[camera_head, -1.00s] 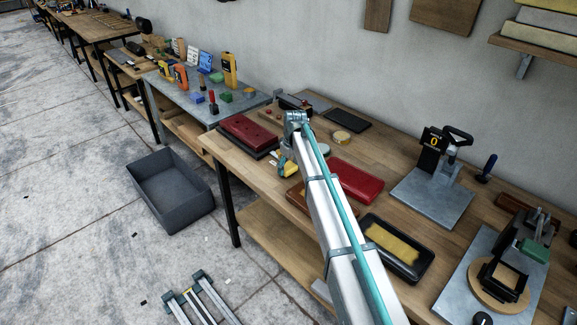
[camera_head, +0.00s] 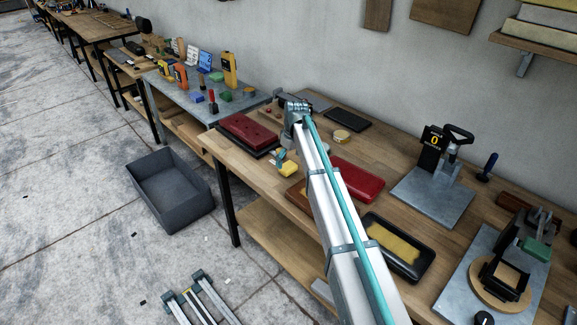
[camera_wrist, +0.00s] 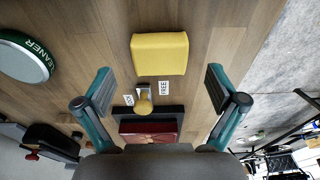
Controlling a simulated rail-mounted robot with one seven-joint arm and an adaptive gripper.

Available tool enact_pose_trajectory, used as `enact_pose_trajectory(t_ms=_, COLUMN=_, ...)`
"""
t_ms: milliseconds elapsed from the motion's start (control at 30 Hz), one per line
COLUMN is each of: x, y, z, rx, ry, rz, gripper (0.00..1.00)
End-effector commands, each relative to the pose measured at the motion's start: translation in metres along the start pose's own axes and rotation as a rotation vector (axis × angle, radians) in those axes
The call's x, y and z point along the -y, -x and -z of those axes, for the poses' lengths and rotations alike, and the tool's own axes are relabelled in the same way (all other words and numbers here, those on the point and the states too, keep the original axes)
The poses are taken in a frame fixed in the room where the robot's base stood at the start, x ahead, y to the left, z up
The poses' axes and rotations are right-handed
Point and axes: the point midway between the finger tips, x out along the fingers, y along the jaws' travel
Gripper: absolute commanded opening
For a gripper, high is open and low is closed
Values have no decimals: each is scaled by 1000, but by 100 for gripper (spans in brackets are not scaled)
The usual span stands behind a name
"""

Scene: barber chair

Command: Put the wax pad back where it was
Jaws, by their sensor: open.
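A yellow block-like pad (camera_wrist: 160,53), which I take for the wax pad, lies on the wooden bench just beyond my fingertips in the wrist view. In the head view the pad (camera_head: 289,170) sits near the bench's front edge, left of my arm. My gripper (camera_wrist: 158,84) is open and empty, its two teal fingers spread wider than the pad and apart from it. In the head view one finger of my gripper (camera_head: 280,157) shows beside the pad; the rest is hidden by my arm.
A dark red case (camera_head: 247,131) lies left of the pad and another red case (camera_head: 357,180) right of my arm. A black tray with a yellow surface (camera_head: 421,270) is nearer. A CLEANER tin (camera_wrist: 24,57) stands left in the wrist view. A grey bin (camera_head: 172,192) is on the floor.

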Motion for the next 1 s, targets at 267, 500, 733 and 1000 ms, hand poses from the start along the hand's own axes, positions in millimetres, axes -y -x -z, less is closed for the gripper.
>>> enact_pose_trajectory(t_ms=267, x=0, y=53, z=0, rx=-2, ry=0, rz=-1, gripper=95)
enact_pose_trajectory(t_ms=500, x=0, y=83, z=0, rx=-1, ry=0, rz=-1, gripper=95)
enact_pose_trajectory(t_ms=733, x=0, y=90, z=0, rx=0, ry=0, rz=0, gripper=95)
enact_pose_trajectory(t_ms=1000, x=2, y=87, z=1, rx=-2, ry=0, rz=-3, gripper=95)
